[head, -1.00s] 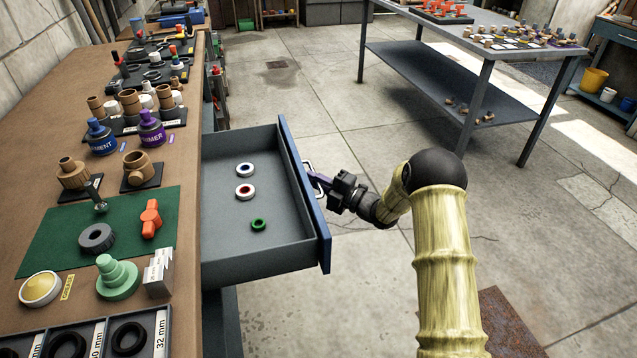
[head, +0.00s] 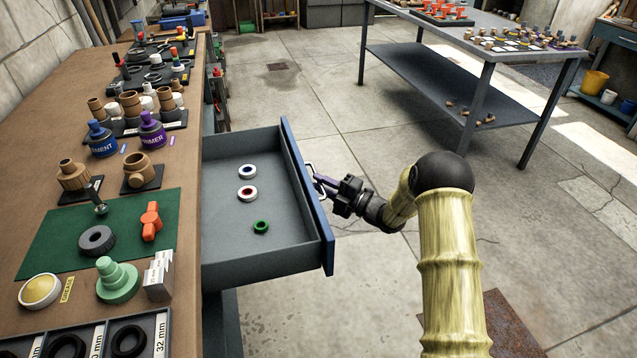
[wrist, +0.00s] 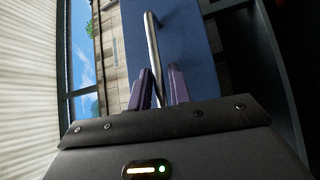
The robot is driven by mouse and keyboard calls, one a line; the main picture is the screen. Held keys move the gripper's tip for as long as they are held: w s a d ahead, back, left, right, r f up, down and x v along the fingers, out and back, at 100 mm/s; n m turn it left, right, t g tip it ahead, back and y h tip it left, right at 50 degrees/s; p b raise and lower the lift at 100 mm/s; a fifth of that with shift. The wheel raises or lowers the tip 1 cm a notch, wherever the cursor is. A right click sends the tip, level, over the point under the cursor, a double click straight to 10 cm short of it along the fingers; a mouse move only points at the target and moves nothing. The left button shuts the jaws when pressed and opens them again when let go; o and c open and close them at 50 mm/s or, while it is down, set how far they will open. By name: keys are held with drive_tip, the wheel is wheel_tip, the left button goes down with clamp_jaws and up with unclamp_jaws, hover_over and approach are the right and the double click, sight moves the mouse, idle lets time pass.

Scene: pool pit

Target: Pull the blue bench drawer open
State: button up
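The blue bench drawer (head: 307,195) stands well out from the bench, its grey inside showing. Its metal handle (head: 313,179) is on the outer face of the blue front. In the wrist view, the handle (wrist: 153,45) runs as a bright bar against the blue drawer front (wrist: 190,50) and passes down between my two purple fingers. My gripper (head: 320,183) reaches the handle from the right. In the wrist view my gripper (wrist: 161,88) has its fingers close on either side of the bar, shut on it. The exact contact is partly hidden by the gripper's body.
In the drawer lie two white rings (head: 247,171) and a green ring (head: 261,227). The wooden bench top (head: 55,150) at left carries pipe fittings, cans and a green mat (head: 60,238). Open concrete floor (head: 330,90) lies beyond the drawer; a metal table (head: 500,42) stands at back right.

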drive_tip(key=v, duration=1.6)
drive_tip(key=shift+s+p, duration=0.2)
drive_tip(key=shift+p, duration=0.2)
drive_tip(key=shift+d+r, duration=0.1)
drive_tip(key=w+d+r+m+t+h, duration=0.1)
drive_tip(key=w+r+m+t+h, duration=0.25)
drive_tip(key=m+h, duration=0.45)
drive_tip(key=s+d+r+m+h, duration=0.25)
drive_tip(key=d+m+h, duration=0.25)
drive_tip(key=m+h, duration=0.25)
drive_tip(key=s+m+g+h, duration=0.3)
drive_tip(key=s+m+g, duration=0.85)
drive_tip(key=s, duration=1.45)
wheel_tip(320, 180, up, 27)
drive_tip(key=m+t+p, duration=0.2)
drive_tip(key=p, duration=2.5)
drive_tip(key=shift+d+r+m+t, duration=0.2)
drive_tip(key=shift+d+m+t, duration=0.05)
drive_tip(key=shift+m+t, duration=0.05)
